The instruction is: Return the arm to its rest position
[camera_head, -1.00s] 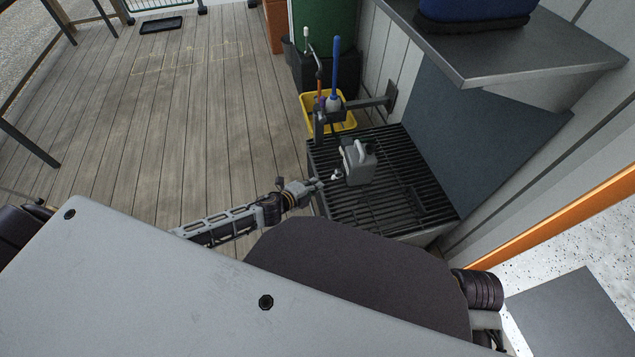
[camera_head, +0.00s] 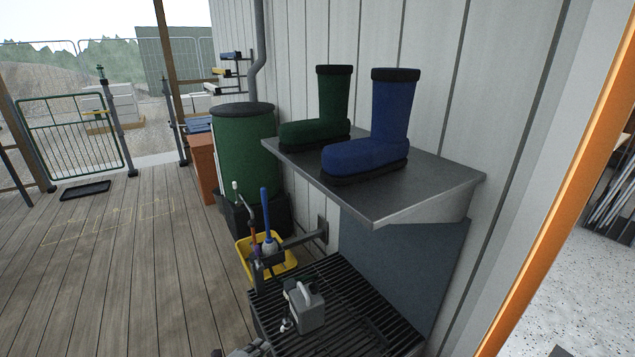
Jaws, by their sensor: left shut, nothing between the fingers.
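My left gripper (camera_head: 262,346) shows only in part at the bottom edge of the head view. It is shut and empty, just left of the black slatted grate (camera_head: 362,318). A grey device with a handle (camera_head: 306,308) stands on the grate, to the right of and above the gripper in the picture, apart from it. Most of my left arm is below the picture. My right gripper is out of view.
A grey shelf (camera_head: 440,180) on the wall holds a green boot (camera_head: 334,105) and a blue boot (camera_head: 388,120). A yellow tub (camera_head: 284,266) with brushes stands behind the grate, near a green barrel (camera_head: 245,150). The wooden deck (camera_head: 120,270) at left is mostly clear.

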